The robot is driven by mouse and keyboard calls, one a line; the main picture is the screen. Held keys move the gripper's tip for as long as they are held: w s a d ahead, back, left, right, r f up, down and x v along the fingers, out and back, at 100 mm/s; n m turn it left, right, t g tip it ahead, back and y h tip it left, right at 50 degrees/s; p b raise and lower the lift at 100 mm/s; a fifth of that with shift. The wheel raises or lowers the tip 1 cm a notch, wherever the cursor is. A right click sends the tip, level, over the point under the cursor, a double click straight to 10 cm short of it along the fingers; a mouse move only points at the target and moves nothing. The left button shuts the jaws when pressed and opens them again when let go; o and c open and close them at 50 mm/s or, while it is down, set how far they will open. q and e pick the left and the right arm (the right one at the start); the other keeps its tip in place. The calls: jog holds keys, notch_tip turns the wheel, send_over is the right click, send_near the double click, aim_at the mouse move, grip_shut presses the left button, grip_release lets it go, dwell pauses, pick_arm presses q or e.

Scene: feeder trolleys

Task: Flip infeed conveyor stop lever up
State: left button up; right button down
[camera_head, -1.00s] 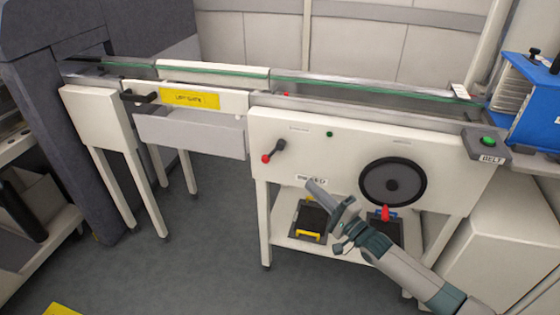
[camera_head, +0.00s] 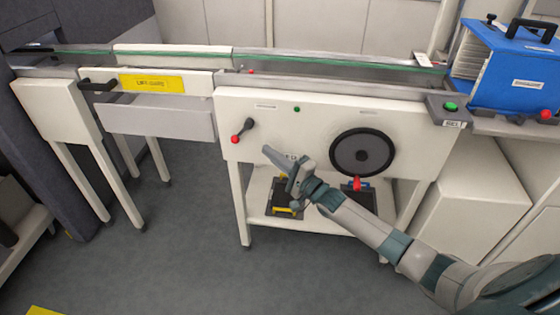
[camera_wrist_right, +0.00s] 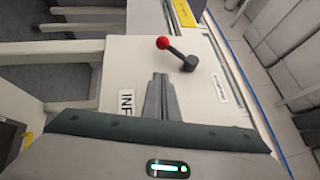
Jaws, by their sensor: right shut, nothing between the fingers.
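The stop lever (camera_head: 243,130) is a short dark arm with a red knob on the front panel of the infeed conveyor (camera_head: 300,122). In the head view its knob hangs low and to the left of its pivot. It also shows in the right wrist view (camera_wrist_right: 178,54), ahead of the fingers. My right gripper (camera_head: 268,152) is shut and empty, below and right of the knob, apart from it. Its closed fingers show in the right wrist view (camera_wrist_right: 160,88). My left gripper is not in view.
A round black wheel (camera_head: 362,152) is on the same panel, right of my right gripper. A green belt button (camera_head: 450,106) and a blue case (camera_head: 512,75) are at the right. A yellow-labelled lift gate (camera_head: 152,83) is left of the lever. Open floor lies in front.

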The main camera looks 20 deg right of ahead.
aim_at(242, 131)
jog(key=x, duration=0.4)
jog(key=shift+a, duration=0.4)
jog(key=shift+w+a+r, duration=0.15)
jog(key=shift+w+a, duration=0.05)
jog(key=shift+a, duration=0.2)
jog(key=shift+w+a+r, duration=0.15)
jog(key=shift+a, duration=0.3)
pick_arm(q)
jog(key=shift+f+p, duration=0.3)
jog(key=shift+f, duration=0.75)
pick_arm(e)
jog(key=shift+w+a, duration=0.25)
jog(key=shift+a, duration=0.25)
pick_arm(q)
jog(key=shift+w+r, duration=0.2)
